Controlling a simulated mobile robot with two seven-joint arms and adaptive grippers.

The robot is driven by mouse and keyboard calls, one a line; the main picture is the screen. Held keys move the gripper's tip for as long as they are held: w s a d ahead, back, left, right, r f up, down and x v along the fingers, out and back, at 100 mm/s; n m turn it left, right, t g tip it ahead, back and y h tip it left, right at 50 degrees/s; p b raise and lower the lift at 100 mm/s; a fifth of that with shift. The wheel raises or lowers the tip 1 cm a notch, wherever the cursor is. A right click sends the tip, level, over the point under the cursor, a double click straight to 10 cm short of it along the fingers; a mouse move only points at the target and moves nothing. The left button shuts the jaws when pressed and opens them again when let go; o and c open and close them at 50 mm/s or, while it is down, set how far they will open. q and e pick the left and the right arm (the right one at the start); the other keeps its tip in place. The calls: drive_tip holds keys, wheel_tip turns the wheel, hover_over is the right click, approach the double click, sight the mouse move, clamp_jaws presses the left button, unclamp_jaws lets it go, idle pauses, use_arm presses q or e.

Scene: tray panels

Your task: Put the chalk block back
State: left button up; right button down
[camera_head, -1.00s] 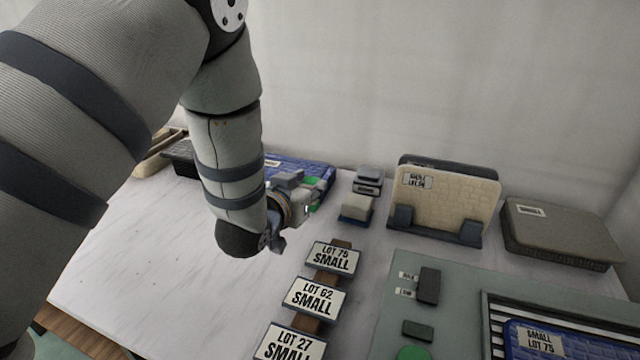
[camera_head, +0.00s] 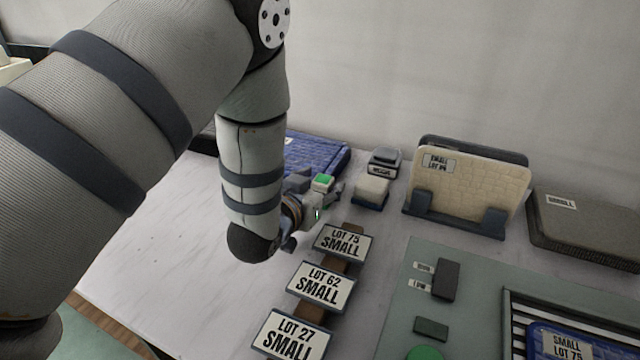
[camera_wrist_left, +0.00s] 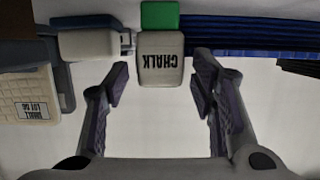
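The chalk block (camera_wrist_left: 160,65) is a pale grey block with an upside-down CHALK label in the left wrist view. A green part (camera_wrist_left: 160,15) adjoins it. In the head view, a small green-topped block (camera_head: 322,181) shows beside my left gripper (camera_head: 320,206). In the wrist view my left gripper (camera_wrist_left: 162,75) is open. The block lies between the lines of its two fingers, with a gap on both sides. What the block rests on is hidden. My right gripper is not in view.
A white block (camera_head: 372,188) in a blue holder and a dark labelled block (camera_head: 384,160) stand to the right. A blue panel (camera_head: 315,155) lies behind. Label cards (camera_head: 320,286) stand in front. A racked cream panel (camera_head: 468,183) is farther right. The table at left is clear.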

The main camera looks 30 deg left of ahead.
use_arm(q)
drive_tip(key=shift+r, duration=0.15)
drive_tip(key=shift+s+r, duration=0.25)
drive_tip(key=p+v, duration=0.2)
drive_tip(key=v, duration=0.9)
drive_tip(key=shift+s, duration=0.2)
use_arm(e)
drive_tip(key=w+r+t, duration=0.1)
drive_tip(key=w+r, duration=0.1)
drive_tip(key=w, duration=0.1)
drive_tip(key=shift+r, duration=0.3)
use_arm(q)
drive_tip(key=shift+f, duration=0.15)
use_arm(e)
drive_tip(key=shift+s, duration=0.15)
